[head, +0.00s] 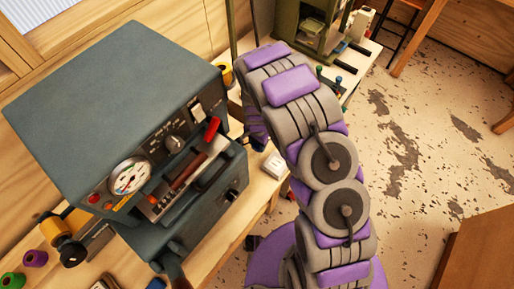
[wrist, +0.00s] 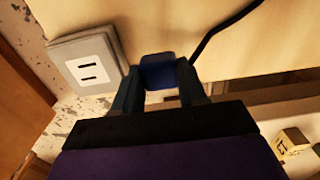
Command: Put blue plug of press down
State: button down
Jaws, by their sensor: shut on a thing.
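In the wrist view, my gripper (wrist: 160,88) is shut on the blue plug (wrist: 158,71), which sits between its two dark fingers. A black cord (wrist: 222,30) shows just right of the plug. A grey and white plate with two dark slots (wrist: 88,64), looking like a socket, is to the left of the gripper and apart from the plug. In the head view, the dark green press-like machine (head: 120,95) stands on the wooden bench at left, with a dial and red handles. My arm hides the gripper and the plug there.
A pale block with two dark marks (head: 273,166) lies at the bench edge beside the machine. Coloured spools (head: 35,258) are at the lower left. A green-framed machine (head: 310,30) stands on a table at the back. Worn floor (head: 420,130) is open at the right.

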aim_at(257, 145)
jog(key=shift+s+a+f+b, duration=0.1)
jog(key=shift+f+b, duration=0.05)
jog(key=shift+f, duration=0.65)
jog(key=shift+s+f+b, duration=0.1)
jog(key=shift+f+b, duration=0.05)
jog(key=shift+f, duration=0.6)
jog(key=shift+f, duration=0.4)
jog(key=c, duration=0.5)
grip_release()
jog(key=shift+c, duration=0.2)
jog(key=shift+r, duration=0.1)
